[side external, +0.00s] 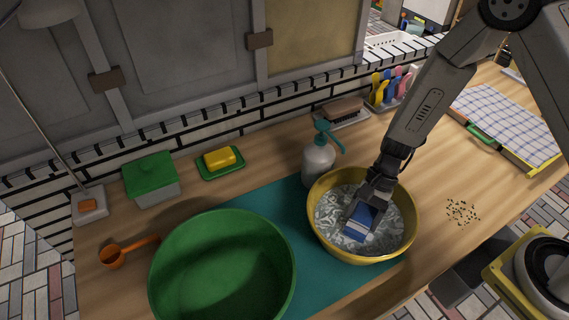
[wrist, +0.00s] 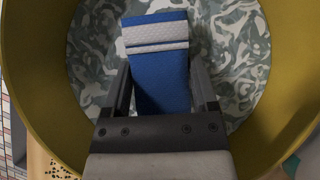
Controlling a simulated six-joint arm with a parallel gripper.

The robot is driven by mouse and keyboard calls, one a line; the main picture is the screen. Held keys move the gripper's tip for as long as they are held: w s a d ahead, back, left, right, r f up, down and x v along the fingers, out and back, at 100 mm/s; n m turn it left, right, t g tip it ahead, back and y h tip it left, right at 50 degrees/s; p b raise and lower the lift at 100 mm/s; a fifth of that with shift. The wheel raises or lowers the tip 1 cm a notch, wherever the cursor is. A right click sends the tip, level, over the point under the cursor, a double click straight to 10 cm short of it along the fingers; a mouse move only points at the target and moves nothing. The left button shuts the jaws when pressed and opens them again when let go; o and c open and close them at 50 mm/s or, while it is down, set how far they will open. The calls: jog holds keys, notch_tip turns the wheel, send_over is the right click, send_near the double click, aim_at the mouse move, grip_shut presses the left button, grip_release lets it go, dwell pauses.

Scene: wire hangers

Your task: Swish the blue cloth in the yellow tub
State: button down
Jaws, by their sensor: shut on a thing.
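The yellow tub (side external: 409,222) stands on the right part of a teal mat and holds grey-white, swirled water (side external: 331,211). My gripper (side external: 366,205) reaches down inside the tub and is shut on the blue cloth (side external: 361,222). The cloth is blue with a white band and hangs down at the water. In the wrist view the cloth (wrist: 160,75) lies between my two fingers (wrist: 160,95), with the tub wall (wrist: 33,85) curving around it. I cannot tell how much of the cloth is under the water.
A green basin (side external: 222,265) stands left of the tub. A yellow sponge on a green dish (side external: 220,160), a green-lidded box (side external: 152,180) and an orange scoop (side external: 125,252) are farther left. Dark crumbs (side external: 462,212) lie on the right.

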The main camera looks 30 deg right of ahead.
jog(key=shift+f, duration=1.3)
